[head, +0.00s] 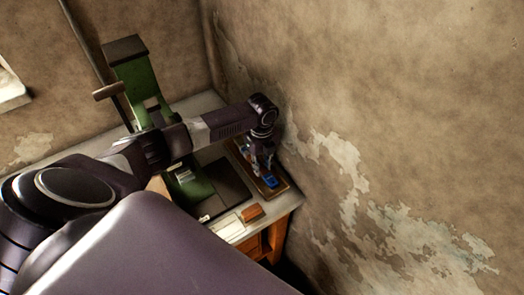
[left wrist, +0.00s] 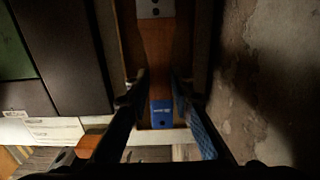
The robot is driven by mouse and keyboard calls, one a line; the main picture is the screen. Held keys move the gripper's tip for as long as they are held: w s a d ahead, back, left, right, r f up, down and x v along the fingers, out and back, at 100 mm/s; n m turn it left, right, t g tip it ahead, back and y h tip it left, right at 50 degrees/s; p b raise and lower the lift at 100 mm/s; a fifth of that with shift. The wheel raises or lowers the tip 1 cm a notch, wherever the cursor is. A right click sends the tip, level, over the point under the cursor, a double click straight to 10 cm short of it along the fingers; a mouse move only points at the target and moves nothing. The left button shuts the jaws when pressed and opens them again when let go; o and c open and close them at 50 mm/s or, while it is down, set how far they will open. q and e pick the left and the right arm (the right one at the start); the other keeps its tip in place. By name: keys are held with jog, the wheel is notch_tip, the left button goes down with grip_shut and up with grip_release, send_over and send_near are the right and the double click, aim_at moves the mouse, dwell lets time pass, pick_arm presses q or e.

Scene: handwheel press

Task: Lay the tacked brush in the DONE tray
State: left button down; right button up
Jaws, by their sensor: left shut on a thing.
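My left gripper (head: 264,172) reaches over the right end of the table, above a shallow brown-rimmed tray (head: 284,188). It is shut on the brush, whose blue end (head: 271,183) shows below the fingers. In the left wrist view the fingers (left wrist: 160,88) flank the brush's wooden handle (left wrist: 158,50). The blue end (left wrist: 161,116) lies toward me and a metal part (left wrist: 155,8) is at the far end. The brush lines up along the tray; I cannot tell whether it touches the tray floor. No DONE lettering is readable. My right gripper is not in view.
A green press (head: 136,78) stands at the back left of the table. A dark plate (head: 227,178) lies left of the tray. A white card (head: 228,228) and an orange-brown block (head: 252,213) lie near the front edge. A peeling wall (head: 360,130) rises close on the right.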

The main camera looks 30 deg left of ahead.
pick_arm(q)
jog(key=shift+f, duration=0.15)
dwell(0.6)
jog(key=c, duration=1.6)
grip_release()
jog(key=shift+a, duration=0.1)
